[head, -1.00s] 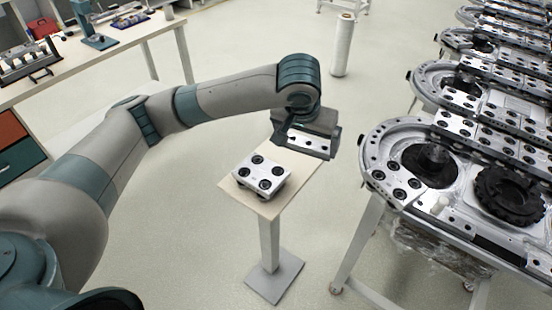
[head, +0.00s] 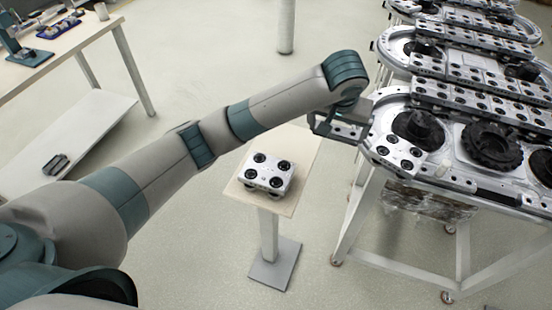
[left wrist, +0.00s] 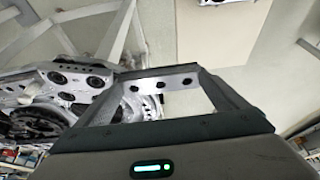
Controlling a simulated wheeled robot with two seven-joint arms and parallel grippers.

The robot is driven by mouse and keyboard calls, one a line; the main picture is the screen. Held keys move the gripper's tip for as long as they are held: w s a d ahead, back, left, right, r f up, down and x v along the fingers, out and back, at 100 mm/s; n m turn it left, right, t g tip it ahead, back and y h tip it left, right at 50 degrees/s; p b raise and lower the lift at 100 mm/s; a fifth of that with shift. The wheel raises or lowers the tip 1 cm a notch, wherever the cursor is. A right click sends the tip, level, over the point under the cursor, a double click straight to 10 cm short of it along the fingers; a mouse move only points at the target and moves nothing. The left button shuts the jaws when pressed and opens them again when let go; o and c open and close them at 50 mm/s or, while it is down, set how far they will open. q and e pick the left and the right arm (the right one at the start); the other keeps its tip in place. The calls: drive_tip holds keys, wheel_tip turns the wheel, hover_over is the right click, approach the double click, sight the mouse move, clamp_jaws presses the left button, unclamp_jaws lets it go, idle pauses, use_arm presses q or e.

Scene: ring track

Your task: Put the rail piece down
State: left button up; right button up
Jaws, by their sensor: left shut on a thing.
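My left gripper (head: 340,126) is beside the near left end of the ring track (head: 378,130), to the right of the small stand. In the left wrist view the gripper (left wrist: 160,72) is shut on the rail piece (left wrist: 160,83), a pale metal bar with dark holes held across between the two fingers. In the head view the rail piece is mostly hidden by the gripper. Whether it touches the track I cannot tell. My right gripper is not in view.
A carriage block with black rollers (head: 268,172) sits on the small wooden-topped stand (head: 305,150). Another carriage (head: 396,156) is on the track's near corner. More tracks fill the right side. A workbench (head: 75,50) stands at the upper left.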

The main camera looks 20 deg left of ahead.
use_arm(q)
drive_tip(key=shift+w+d, duration=0.1)
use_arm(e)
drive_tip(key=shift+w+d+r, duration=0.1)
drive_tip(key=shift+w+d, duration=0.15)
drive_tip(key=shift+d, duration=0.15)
use_arm(q)
drive_tip(key=p, duration=0.3)
hover_over(292, 154)
drive_tip(key=s+d, duration=0.1)
drive_tip(key=s, duration=0.1)
drive_tip(key=f, duration=0.6)
drive_tip(key=shift+w, duration=0.2)
drive_tip(key=shift+a+f+p, duration=0.3)
drive_tip(key=shift+a+f, duration=0.1)
drive_tip(key=shift+a, duration=0.2)
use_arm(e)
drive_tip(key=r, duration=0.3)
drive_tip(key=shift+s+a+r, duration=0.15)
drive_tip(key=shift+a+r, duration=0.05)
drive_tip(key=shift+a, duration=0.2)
use_arm(q)
drive_tip(key=shift+f, duration=0.1)
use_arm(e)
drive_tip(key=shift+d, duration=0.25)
